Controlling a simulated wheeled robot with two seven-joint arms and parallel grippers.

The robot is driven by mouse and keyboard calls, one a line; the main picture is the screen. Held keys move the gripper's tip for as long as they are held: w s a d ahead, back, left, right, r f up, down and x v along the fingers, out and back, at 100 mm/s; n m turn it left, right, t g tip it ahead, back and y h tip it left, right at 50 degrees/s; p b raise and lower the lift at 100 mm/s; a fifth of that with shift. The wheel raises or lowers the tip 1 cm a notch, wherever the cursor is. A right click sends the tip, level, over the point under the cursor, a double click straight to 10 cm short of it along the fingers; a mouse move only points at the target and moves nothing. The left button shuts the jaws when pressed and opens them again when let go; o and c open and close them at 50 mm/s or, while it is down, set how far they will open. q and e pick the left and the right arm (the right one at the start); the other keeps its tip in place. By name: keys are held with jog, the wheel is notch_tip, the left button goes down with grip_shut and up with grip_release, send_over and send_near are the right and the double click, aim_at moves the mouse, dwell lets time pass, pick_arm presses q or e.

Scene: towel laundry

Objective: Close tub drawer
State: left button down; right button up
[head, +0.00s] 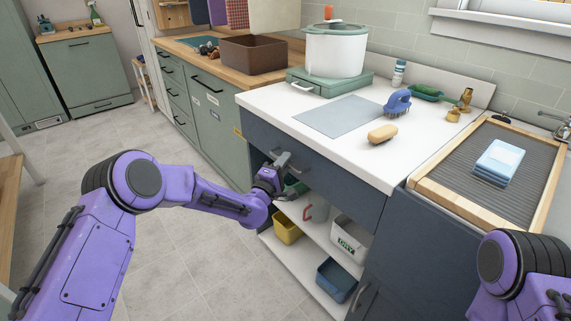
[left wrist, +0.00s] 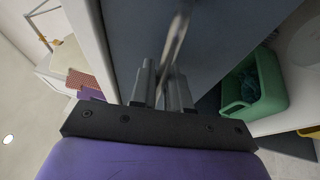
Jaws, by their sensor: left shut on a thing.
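The dark blue drawer front (head: 335,182) is under the white counter, below the white tub (head: 335,50). It looks close to flush with the cabinet, but I cannot tell whether a small gap is left. My left gripper (head: 281,166) is at the drawer's grey bar handle (head: 291,163) and shut on it. In the left wrist view, the fingers of my left gripper (left wrist: 163,90) close around the blurred metal handle (left wrist: 179,40), with the dark blue front (left wrist: 220,35) behind. My right arm shows at the lower right of the head view, but its gripper is out of frame.
Open shelves below the drawer hold a yellow bin (head: 287,229), a white bin (head: 348,240) and a blue bin (head: 336,280). A green bin (left wrist: 262,85) is close to the left gripper. A brush (head: 397,103) and sponge (head: 382,133) lie on the counter. Floor at left is clear.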

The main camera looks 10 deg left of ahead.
pick_arm(q)
jog(key=shift+w+r, duration=0.1)
jog(key=shift+r, duration=0.15)
jog(key=c, duration=1.5)
grip_release()
jog(key=shift+o, duration=0.2)
jog(key=shift+f, duration=0.1)
jog(key=v, duration=1)
jog(key=shift+s+b, duration=0.2)
jog(key=shift+b, duration=0.2)
jog(key=shift+a, duration=0.15)
